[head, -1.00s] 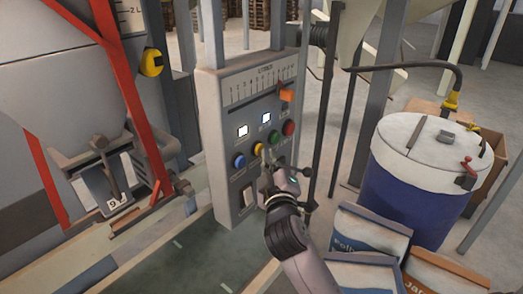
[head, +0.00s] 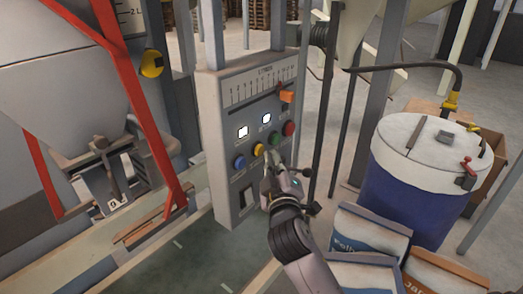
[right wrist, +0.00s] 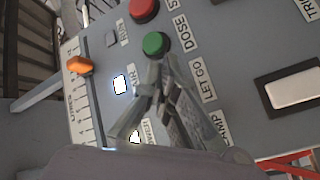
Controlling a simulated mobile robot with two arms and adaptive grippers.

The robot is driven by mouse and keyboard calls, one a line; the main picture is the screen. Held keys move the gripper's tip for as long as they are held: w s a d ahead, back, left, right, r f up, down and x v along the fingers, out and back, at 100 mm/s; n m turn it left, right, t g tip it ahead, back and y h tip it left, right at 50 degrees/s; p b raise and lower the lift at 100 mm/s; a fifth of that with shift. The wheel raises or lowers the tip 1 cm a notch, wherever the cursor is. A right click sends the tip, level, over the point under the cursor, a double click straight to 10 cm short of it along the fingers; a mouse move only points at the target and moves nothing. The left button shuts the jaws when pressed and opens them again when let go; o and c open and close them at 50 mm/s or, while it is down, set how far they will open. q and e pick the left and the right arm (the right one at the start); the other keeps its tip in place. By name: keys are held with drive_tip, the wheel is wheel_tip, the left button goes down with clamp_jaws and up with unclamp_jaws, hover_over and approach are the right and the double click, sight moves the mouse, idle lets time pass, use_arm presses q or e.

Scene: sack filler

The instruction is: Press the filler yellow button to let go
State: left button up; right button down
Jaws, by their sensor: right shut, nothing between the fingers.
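The grey filler panel (head: 219,110) carries a row of round buttons: blue (head: 239,162), yellow (head: 259,150), green (head: 274,138) and red (head: 289,128). My right gripper (head: 270,160) is shut and empty, its tips at the panel just below and right of the yellow button. In the right wrist view the gripper (right wrist: 165,66) covers the place beside the LET GO label (right wrist: 202,80), so the yellow button is hidden there. The green button (right wrist: 155,43) shows just past the tips. I cannot tell whether the tips touch the panel. My left gripper is not in view.
An orange slider (head: 287,96) and two lit white lamps (head: 243,132) sit above the buttons. The hopper (head: 60,95) with red frame bars stands left. A blue drum (head: 408,190) and several filled sacks (head: 372,233) stand right, near my arm.

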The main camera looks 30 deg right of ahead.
drive_tip(key=shift+s+d, duration=0.15)
drive_tip(key=shift+s, duration=0.15)
drive_tip(key=shift+s+d, duration=0.35)
drive_tip(key=shift+s, duration=0.55)
drive_tip(key=shift+s+d, duration=0.4)
drive_tip(key=shift+s, duration=0.55)
drive_tip(key=shift+s+d, duration=0.35)
drive_tip(key=shift+s, duration=0.55)
